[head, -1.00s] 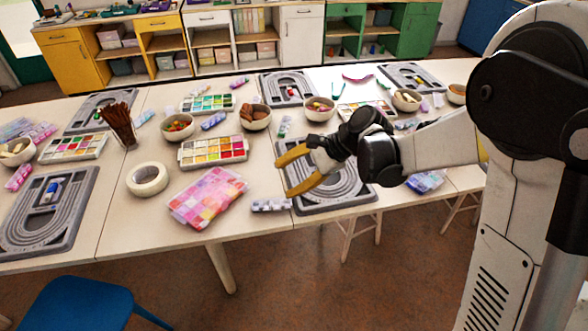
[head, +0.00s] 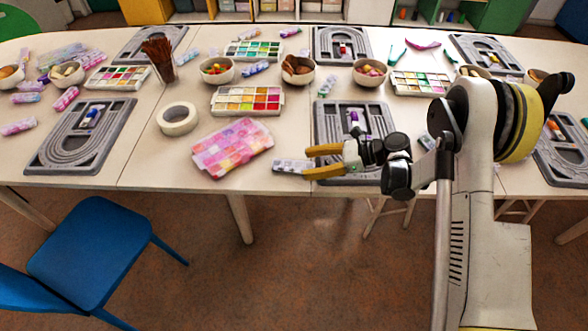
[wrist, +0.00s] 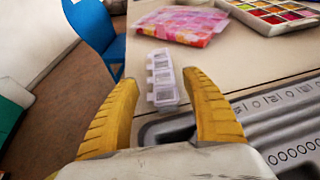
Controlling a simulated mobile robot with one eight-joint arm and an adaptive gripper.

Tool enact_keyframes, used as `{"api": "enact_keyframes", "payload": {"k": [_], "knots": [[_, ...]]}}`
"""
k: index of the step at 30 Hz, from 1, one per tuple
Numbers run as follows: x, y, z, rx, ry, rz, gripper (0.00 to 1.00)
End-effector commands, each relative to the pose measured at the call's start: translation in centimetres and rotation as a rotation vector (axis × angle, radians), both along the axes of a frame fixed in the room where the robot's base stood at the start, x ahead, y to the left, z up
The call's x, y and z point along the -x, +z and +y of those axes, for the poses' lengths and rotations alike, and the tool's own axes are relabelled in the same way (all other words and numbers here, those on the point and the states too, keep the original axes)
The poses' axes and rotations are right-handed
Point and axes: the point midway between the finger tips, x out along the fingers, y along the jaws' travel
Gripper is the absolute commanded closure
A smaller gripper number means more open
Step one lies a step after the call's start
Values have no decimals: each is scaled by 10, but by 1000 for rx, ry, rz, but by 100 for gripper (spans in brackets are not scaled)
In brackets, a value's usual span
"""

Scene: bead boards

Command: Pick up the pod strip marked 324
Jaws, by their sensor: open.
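A pale, translucent pod strip (head: 291,166) with several square lids lies flat near the table's front edge, between the pink bead case and a grey bead board. Its marking is too small to read. In the wrist view the strip (wrist: 162,80) appears between and beyond my yellow fingertips. My gripper (head: 307,162) is open and empty, its fingertips close to the strip's right end in the head view. I cannot tell whether they touch it. Other small strips, such as a blue-violet one (head: 255,69) and a pink one (head: 65,98), lie farther off with unreadable marks.
The pink bead case (head: 233,148) lies left of the strip. The grey bead board (head: 322,120) is beneath and behind my gripper. A blue chair (head: 90,250) stands in front at left.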

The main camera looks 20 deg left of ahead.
Motion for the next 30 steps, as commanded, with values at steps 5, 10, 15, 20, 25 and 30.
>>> {"api": "enact_keyframes", "payload": {"k": [5,10,15,20,25,30], "knots": [[1,-8,15,0,1,-1,44],[2,-20,40,1,3,-1,44],[3,-21,50,1,-2,-1,44],[3,-20,50,1,-1,-2,52],[3,-20,50,1,-1,-2,94],[3,-20,50,1,-1,-1,95]]}}
